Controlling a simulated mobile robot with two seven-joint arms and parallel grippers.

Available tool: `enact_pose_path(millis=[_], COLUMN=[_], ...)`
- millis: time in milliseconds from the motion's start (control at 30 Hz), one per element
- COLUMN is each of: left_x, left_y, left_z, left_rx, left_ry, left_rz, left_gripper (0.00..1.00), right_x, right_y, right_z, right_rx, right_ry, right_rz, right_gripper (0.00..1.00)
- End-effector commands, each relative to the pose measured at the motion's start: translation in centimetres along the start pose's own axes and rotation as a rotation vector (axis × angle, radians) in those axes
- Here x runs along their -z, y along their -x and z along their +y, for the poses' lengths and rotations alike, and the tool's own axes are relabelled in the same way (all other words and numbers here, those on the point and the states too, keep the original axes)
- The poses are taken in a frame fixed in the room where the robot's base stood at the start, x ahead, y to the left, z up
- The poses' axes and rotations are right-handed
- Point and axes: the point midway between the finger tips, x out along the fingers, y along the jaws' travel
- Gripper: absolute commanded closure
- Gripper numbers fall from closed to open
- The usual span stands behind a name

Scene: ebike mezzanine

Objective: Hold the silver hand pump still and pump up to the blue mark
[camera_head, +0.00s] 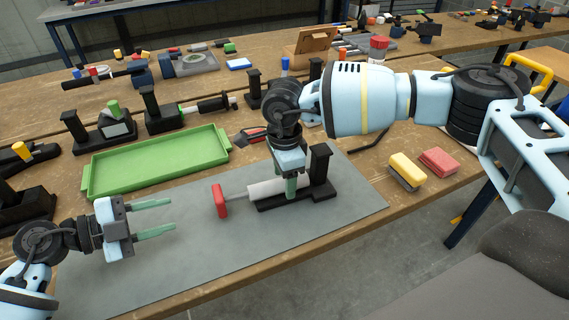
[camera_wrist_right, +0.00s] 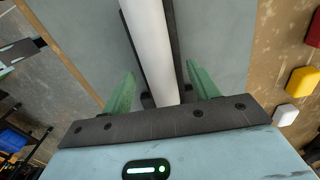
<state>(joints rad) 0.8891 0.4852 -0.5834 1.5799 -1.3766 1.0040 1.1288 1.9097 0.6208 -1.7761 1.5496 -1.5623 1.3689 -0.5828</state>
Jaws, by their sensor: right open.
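The silver hand pump (camera_head: 265,189) lies horizontally in a black holder (camera_head: 324,193) on the grey mat. Its rod runs left to a red handle (camera_head: 220,201), which is drawn out from the barrel. My right gripper (camera_head: 291,188) points down over the barrel near the holder. In the right wrist view, the pale barrel (camera_wrist_right: 149,40) passes between the green fingers of my right gripper (camera_wrist_right: 161,75), with gaps on both sides. My left gripper (camera_head: 173,216) is open and empty over the mat, left of the handle and apart from it. I cannot make out a blue mark on the pump.
A green tray (camera_head: 156,187) lies behind the mat (camera_head: 210,262). Yellow (camera_head: 407,169) and red (camera_head: 438,161) sponge-like blocks sit at the right. Red-and-black pliers (camera_head: 250,136) lie behind the pump. Black fixtures (camera_head: 103,128) stand farther back. The mat between left gripper and handle is clear.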

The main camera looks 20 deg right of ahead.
Motion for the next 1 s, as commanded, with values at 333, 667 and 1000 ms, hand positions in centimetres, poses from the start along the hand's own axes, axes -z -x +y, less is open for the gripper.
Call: enact_pose_path(millis=[333, 667, 1000], left_x=[0.0, 0.0, 0.0], left_y=[0.0, 0.0, 0.0], left_z=[0.0, 0.0, 0.0], left_rx=[0.000, 0.000, 0.000], left_ry=[0.000, 0.000, 0.000], left_rz=[0.000, 0.000, 0.000], left_gripper=[0.64, 0.64, 0.64], right_x=[0.0, 0.0, 0.0], right_y=[-1.6, -1.6, -1.6], right_z=[0.0, 0.0, 0.0], right_rx=[0.000, 0.000, 0.000], right_ry=[0.001, 0.001, 0.000], right_rz=[0.001, 0.000, 0.000], right_gripper=[0.40, 0.62, 1.00])
